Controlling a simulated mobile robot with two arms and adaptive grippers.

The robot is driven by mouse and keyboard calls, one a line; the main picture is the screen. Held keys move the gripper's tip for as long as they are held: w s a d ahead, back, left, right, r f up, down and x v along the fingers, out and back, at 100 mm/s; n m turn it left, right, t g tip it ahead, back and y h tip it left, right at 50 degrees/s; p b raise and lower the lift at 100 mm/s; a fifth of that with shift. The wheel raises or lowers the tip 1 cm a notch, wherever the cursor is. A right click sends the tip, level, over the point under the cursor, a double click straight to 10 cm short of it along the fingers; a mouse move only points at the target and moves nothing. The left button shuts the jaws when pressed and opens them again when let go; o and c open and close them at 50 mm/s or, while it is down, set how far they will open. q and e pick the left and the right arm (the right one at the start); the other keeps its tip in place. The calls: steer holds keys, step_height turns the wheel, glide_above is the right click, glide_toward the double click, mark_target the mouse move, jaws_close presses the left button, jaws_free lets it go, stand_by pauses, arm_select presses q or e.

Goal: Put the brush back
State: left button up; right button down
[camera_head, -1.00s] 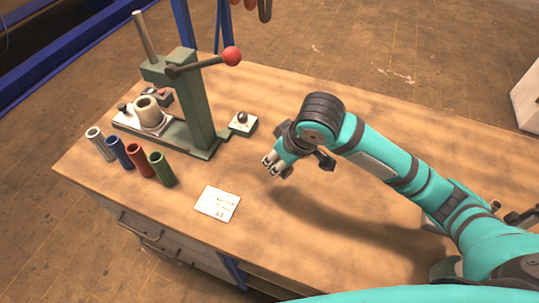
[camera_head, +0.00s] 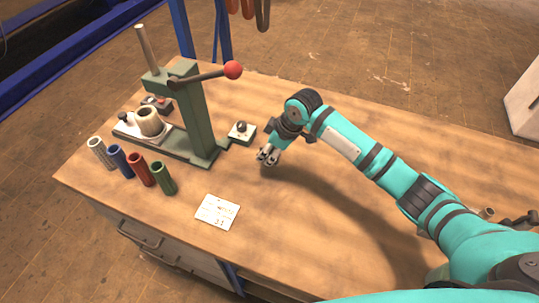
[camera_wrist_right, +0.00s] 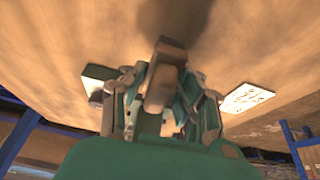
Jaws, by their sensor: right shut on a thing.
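My right gripper (camera_head: 268,155) hangs over the workbench, between the small knob box and the white card. It is shut on a brown-grey block-like thing, which I take to be the brush (camera_wrist_right: 160,85). In the right wrist view the fingers (camera_wrist_right: 160,105) lie on both sides of it, and its darker end points away from the palm. In the head view the held thing is too small and hidden to make out. My left gripper is out of view.
A green press (camera_head: 195,115) with a red-knobbed lever stands at the left. A knob box (camera_head: 241,131) is beside it. Several coloured tubes (camera_head: 140,170) stand at the front left edge. A white card (camera_head: 218,211) lies flat. The bench's middle (camera_head: 330,225) is clear.

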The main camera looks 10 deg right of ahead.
steer(key=shift+w+d, duration=0.15)
steer(key=shift+w, duration=0.1)
steer(key=shift+f+p, duration=0.5)
steer(key=shift+f, duration=1.25)
steer(key=shift+f, duration=0.2)
steer(key=c, duration=1)
jaws_free()
steer(key=shift+r, duration=0.2)
steer(key=b+v, duration=0.1)
steer(key=v, duration=1.1)
